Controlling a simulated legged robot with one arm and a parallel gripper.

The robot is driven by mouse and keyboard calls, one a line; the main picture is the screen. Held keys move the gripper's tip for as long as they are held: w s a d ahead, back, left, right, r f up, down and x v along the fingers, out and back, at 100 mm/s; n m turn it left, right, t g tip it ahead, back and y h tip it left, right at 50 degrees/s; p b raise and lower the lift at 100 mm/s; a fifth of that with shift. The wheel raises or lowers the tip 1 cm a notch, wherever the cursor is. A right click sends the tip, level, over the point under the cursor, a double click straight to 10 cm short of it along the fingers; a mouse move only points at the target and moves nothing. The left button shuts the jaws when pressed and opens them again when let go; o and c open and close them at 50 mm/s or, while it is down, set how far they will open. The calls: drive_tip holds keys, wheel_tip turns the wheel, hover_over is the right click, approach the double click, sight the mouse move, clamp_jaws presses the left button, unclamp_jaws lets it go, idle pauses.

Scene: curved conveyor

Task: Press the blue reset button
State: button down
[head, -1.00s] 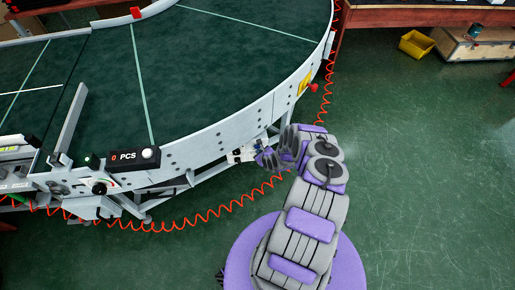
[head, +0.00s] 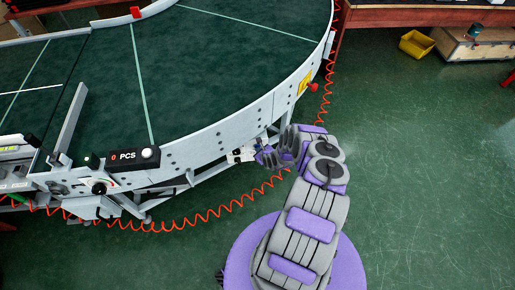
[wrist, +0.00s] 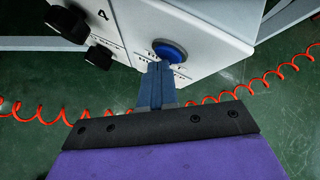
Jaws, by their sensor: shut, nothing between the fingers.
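The round blue button (wrist: 170,50) sits in a dark ring on the white face of a control box (wrist: 205,40) in the wrist view. My gripper (wrist: 160,66) is shut and empty, with its fingertips right at the lower edge of the button. I cannot tell whether they touch it. In the head view my gripper (head: 260,157) is beside the small white box (head: 240,155) under the conveyor's outer rim. The button cannot be made out there.
Two black knobs (wrist: 68,24) stick out left of the button. The curved conveyor (head: 225,135) rises above the box, and a coiled red cable (head: 215,215) hangs below it. A counter display (head: 128,156) is at the left.

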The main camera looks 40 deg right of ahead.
drive_tip(key=shift+s+r, duration=0.1)
drive_tip(key=shift+s+a+p, duration=0.35)
drive_tip(key=shift+s+a, duration=0.05)
drive_tip(key=shift+s, duration=0.2)
idle(0.3)
drive_tip(key=s+a, duration=0.1)
drive_tip(key=s+p, duration=0.1)
drive_tip(key=s+a, duration=0.1)
drive_tip(key=s, duration=0.1)
drive_tip(key=shift+s+a, duration=0.1)
drive_tip(key=shift+a, duration=0.2)
idle(0.8)
